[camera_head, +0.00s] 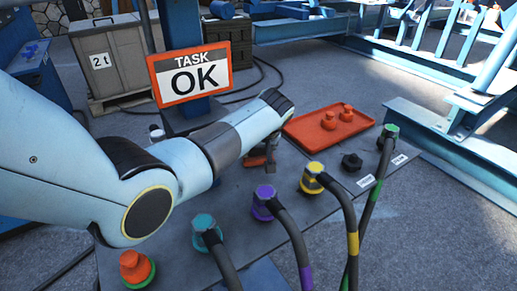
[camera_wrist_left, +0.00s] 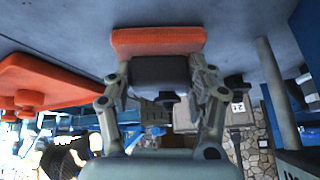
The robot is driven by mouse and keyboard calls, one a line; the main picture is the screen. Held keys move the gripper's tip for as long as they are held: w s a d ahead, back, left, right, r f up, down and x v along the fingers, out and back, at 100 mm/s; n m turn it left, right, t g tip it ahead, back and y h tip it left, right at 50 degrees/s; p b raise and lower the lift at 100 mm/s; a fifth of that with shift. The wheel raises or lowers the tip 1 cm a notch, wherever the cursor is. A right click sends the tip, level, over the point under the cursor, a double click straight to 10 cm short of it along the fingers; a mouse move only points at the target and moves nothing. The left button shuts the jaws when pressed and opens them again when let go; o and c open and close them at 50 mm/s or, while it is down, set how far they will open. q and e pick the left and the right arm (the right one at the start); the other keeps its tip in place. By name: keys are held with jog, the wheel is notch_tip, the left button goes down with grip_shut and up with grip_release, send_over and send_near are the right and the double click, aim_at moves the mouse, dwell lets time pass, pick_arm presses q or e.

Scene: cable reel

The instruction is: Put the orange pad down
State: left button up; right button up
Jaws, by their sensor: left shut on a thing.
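The orange pad (camera_wrist_left: 158,41) shows in the left wrist view as a flat block at the end of my left gripper (camera_wrist_left: 160,75). The gripper is shut on it. In the head view my left gripper (camera_head: 264,153) is mostly hidden behind my arm, low over the grey table (camera_head: 250,240). Only a small orange-red part of the pad (camera_head: 256,161) shows there. I cannot tell whether the pad touches the table. My right gripper is in neither view.
An orange tray (camera_head: 310,131) with orange knobbed pieces lies right of the gripper; it also shows in the wrist view (camera_wrist_left: 50,75). Purple (camera_head: 264,203), yellow (camera_head: 312,178), teal (camera_head: 204,229) and green (camera_head: 388,132) cable plugs line the front. A black knob (camera_head: 351,162) and a sign (camera_head: 190,77) stand nearby.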

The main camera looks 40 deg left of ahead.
pick_arm(q)
jog(key=o, duration=1.6)
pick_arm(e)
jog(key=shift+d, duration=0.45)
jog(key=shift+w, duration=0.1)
pick_arm(q)
jog(key=p+v, duration=0.4)
jog(key=v, duration=0.8)
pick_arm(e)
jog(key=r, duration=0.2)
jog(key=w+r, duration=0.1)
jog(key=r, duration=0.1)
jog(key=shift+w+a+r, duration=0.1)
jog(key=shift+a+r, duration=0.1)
pick_arm(q)
jog(key=shift+d, duration=0.1)
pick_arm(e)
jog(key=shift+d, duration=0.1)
